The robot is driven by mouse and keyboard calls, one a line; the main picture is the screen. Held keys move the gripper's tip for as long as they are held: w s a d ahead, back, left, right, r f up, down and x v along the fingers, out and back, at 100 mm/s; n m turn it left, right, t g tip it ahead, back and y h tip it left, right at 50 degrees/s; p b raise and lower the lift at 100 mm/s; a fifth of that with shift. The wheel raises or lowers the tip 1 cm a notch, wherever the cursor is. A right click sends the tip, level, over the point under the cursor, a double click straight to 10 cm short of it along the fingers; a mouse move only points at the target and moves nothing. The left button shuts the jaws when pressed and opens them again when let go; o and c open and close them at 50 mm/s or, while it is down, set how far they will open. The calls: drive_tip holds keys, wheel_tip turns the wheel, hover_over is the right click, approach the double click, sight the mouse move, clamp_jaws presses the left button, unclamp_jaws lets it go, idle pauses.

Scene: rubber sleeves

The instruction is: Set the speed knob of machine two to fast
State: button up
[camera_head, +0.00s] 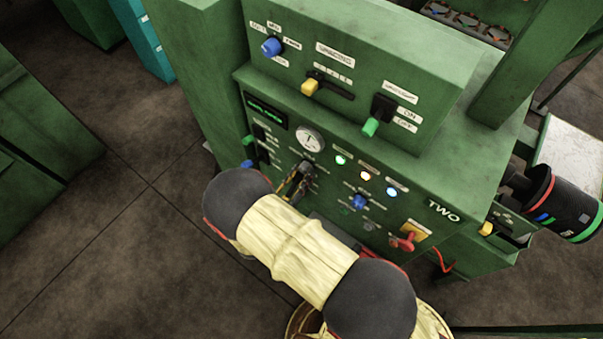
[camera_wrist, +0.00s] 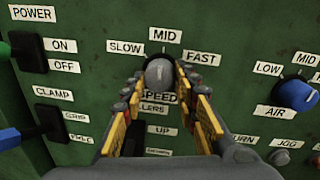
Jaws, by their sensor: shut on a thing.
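The speed knob (camera_wrist: 158,74) is a grey, rounded knob on the green front panel of machine two (camera_head: 442,212). Labels SLOW (camera_wrist: 126,47), MID (camera_wrist: 165,35) and FAST (camera_wrist: 201,58) arc above it, with SPEED below. My gripper (camera_wrist: 160,82) is shut on the knob, with one yellow-and-dark finger on each side. In the head view my gripper (camera_head: 297,184) reaches the panel below the round gauge, and my arm hides part of the lower panel. The knob's setting is hard to make out, as the fingers cover its sides.
A blue AIR knob (camera_wrist: 295,94) is to the right. POWER (camera_wrist: 30,52) and CLAMP (camera_wrist: 52,122) switches are to the left. A red handle (camera_head: 405,241) is at the panel's lower right. Bare floor (camera_head: 90,230) lies left of the machine.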

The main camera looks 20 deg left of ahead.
drive_tip(key=shift+f+m+b, duration=0.1)
drive_tip(key=shift+m+b, duration=0.2)
drive_tip(key=shift+b, duration=0.05)
drive_tip(key=m+b, duration=0.3)
drive_tip(key=m, duration=0.1)
drive_tip(key=shift+a+f+m, duration=0.1)
drive_tip(key=shift+m, duration=0.2)
drive_tip(key=shift+m+t+h+b, duration=0.4)
drive_tip(key=shift+m+b, duration=1.4)
drive_tip(key=shift+m, duration=0.6)
drive_tip(key=o, duration=1.2)
drive_tip(key=shift+c, duration=0.2)
drive_tip(key=v, duration=0.7)
drive_tip(key=shift+s, duration=0.2)
